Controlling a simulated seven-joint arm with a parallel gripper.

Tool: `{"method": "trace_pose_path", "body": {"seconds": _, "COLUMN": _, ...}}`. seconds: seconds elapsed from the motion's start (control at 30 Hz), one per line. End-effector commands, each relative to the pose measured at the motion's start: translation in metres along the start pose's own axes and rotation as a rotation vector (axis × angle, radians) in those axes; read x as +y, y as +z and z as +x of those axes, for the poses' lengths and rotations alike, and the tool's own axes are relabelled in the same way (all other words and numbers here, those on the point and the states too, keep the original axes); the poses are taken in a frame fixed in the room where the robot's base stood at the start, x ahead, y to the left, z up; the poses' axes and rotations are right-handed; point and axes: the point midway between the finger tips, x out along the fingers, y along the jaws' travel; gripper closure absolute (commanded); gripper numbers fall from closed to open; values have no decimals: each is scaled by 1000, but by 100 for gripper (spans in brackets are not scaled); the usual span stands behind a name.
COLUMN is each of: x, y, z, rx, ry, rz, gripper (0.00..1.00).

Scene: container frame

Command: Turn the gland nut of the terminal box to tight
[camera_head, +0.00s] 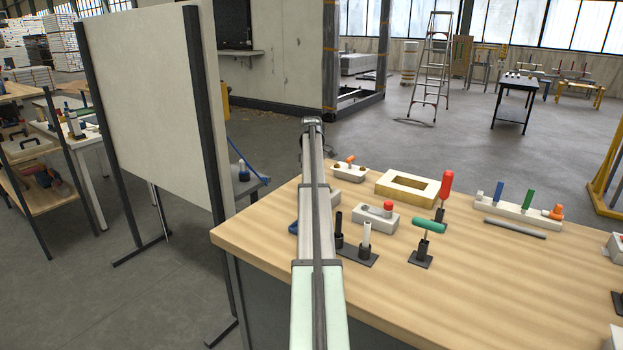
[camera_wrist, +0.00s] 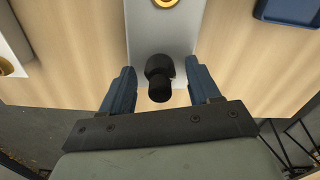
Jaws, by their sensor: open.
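The terminal box (camera_wrist: 160,30) is a pale grey block at the top middle of the wrist view, with a brass ring on its face. A black gland nut (camera_wrist: 158,67) sticks out from its near end, with a narrower black end toward me. My gripper (camera_wrist: 160,76) is open, with one blue finger on each side of the nut. A gap shows between each finger and the nut; I cannot tell how deep the fingers reach along it. In the head view my own arm hides the gripper and the nut.
A blue tray (camera_wrist: 288,9) lies at the upper right of the wrist view. In the head view the wooden table (camera_head: 480,280) holds black posts, a green-handled tool (camera_head: 429,226), a red-handled tool (camera_head: 445,188) and several blocks. A tall panel (camera_head: 150,95) stands left.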

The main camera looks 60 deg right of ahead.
Motion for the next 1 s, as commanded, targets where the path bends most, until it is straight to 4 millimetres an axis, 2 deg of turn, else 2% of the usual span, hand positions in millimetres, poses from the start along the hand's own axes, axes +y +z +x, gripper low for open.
{"method": "trace_pose_path", "body": {"seconds": 0.07, "x": 0, "y": 0, "z": 0, "rx": 0, "ry": 0, "rz": 0, "gripper": 40}}
{"method": "trace_pose_path", "body": {"seconds": 0.63, "x": 0, "y": 0, "z": 0, "rx": 0, "ry": 0, "rz": 0, "gripper": 94}}
{"method": "trace_pose_path", "body": {"seconds": 1.0, "x": 0, "y": 0, "z": -1, "rx": 0, "ry": 0, "rz": 71, "gripper": 94}}
